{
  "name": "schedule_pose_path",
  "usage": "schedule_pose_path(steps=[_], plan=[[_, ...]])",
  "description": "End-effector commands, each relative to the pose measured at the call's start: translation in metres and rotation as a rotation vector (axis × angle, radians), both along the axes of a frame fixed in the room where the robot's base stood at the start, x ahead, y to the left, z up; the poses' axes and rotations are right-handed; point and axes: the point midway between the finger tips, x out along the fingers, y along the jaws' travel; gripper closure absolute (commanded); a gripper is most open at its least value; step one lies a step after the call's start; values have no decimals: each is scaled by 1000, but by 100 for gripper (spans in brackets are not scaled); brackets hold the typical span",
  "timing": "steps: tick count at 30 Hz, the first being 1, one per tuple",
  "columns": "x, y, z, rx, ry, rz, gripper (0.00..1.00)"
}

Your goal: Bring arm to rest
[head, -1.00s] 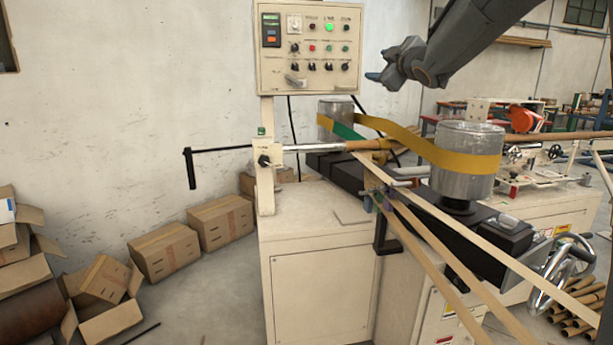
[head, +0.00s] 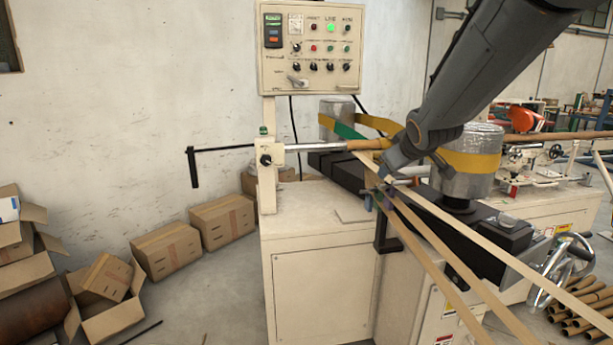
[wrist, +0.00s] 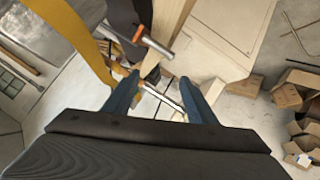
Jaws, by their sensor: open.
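My arm reaches in from the upper right in the head view, and my gripper (head: 382,180) is low over the winder, near the paper strips and in front of the right metal drum. In the wrist view my gripper (wrist: 160,85) shows two blue fingers spread apart with nothing held between them. A pale paper strip (wrist: 172,20) and a metal rod with an orange end (wrist: 155,45) lie just beyond the fingertips. I cannot tell whether the fingers touch them.
The control panel (head: 309,48) with a lit green lamp stands behind on the left. A yellow belt (head: 470,163) wraps the right drum (head: 466,185). A crank handle (head: 191,168) sticks out left. Cardboard boxes (head: 166,250) line the wall.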

Motion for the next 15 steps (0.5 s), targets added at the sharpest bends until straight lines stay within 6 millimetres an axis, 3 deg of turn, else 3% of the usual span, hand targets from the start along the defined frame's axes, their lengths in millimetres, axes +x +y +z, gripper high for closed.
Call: schedule_pose_path(steps=[1, 6, 12, 15], plan=[[-25, 2, -27, 31, 77, -34, 48], [-114, 7, -105, 124, 325, -164, 48], [-229, 21, -173, 219, 607, -309, 48], [-278, 28, -194, 253, 720, -370, 48]])
